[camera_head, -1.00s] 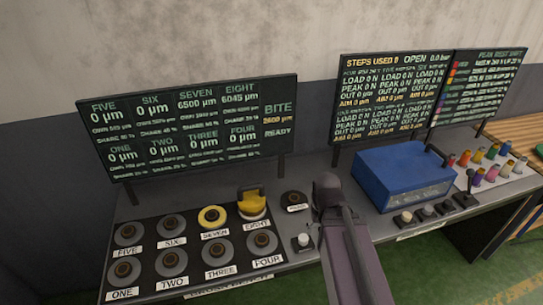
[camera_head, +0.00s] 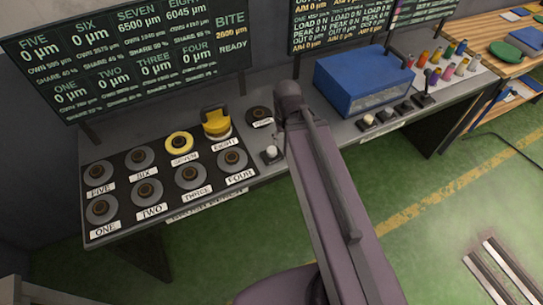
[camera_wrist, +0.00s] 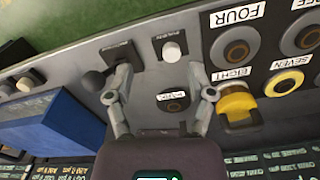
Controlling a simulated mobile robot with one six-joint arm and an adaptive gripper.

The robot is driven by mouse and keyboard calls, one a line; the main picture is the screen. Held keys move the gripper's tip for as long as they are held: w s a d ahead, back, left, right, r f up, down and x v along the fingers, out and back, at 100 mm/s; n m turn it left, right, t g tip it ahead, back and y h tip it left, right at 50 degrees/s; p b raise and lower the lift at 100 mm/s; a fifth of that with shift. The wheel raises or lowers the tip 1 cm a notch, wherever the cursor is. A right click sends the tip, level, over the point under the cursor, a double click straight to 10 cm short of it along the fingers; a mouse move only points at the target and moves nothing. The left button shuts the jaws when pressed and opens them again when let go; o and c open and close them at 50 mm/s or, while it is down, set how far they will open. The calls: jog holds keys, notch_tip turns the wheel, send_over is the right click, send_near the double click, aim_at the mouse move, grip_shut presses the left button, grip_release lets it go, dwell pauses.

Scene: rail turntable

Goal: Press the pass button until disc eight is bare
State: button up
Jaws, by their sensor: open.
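A white push button (camera_head: 271,153) sits on a small base on the bench, right of disc four; it also shows in the wrist view (camera_wrist: 171,52), but its label is too small to read. Disc eight carries a yellow block (camera_head: 217,123) with a raised handle-like top, seen too in the wrist view (camera_wrist: 236,102). Disc seven carries a flat yellow ring (camera_head: 179,143). Discs one to six look bare. My gripper (camera_wrist: 159,76) is open and empty, its fingers either side of a small dark disc (camera_wrist: 174,102). The white button lies beyond the fingertips.
A blue box (camera_head: 362,78) stands on the bench, right of my arm, with several small controls in front. Coloured spools (camera_head: 449,58) stand at the far right. The left display (camera_head: 130,52) reads EIGHT 6045 µm and BITE 2600 µm, READY. Green floor lies before the bench.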

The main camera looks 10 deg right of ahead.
dwell(0.4)
grip_shut()
dwell(1.2)
